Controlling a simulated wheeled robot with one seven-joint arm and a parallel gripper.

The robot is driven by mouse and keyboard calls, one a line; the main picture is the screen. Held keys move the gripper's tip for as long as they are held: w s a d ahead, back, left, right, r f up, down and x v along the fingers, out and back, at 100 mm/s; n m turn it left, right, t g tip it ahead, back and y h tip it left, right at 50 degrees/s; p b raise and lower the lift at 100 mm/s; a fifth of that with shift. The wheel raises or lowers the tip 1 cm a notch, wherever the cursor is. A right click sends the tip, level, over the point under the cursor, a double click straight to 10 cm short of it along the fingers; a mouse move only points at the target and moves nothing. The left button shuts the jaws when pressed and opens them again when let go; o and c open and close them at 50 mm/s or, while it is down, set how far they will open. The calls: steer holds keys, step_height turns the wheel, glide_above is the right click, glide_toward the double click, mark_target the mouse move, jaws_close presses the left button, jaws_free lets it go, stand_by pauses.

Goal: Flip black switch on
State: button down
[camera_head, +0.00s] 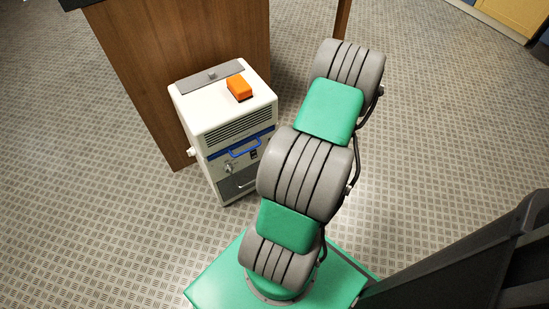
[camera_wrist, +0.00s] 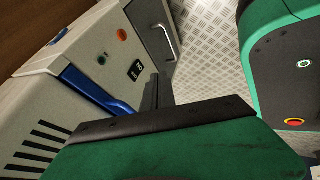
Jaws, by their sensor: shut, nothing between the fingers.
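The white machine (camera_head: 205,115) stands upright on the floor, and its front also shows at the left of the wrist view (camera_wrist: 65,85). A small black switch (camera_wrist: 136,71) with light markings sits on its front panel; its exact position is too small to read. In the head view the switch (camera_head: 254,154) is a small dark patch beside my arm. My gripper (camera_wrist: 154,92) is shut and empty in the wrist view, with its dark fingers close to the switch. I cannot tell whether they touch the panel.
An orange object (camera_head: 239,88) lies on top. A wooden desk (camera_head: 180,45) stands behind. The floor at left is clear.

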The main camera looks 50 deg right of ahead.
mark_target(254, 154)
steer(key=w+f+b, duration=0.2)
steer(key=w+f, duration=0.3)
steer(key=w, duration=0.2)
steer(key=shift+f+b, duration=0.15)
steer(key=shift+b, duration=0.25)
steer(key=shift+a, duration=0.15)
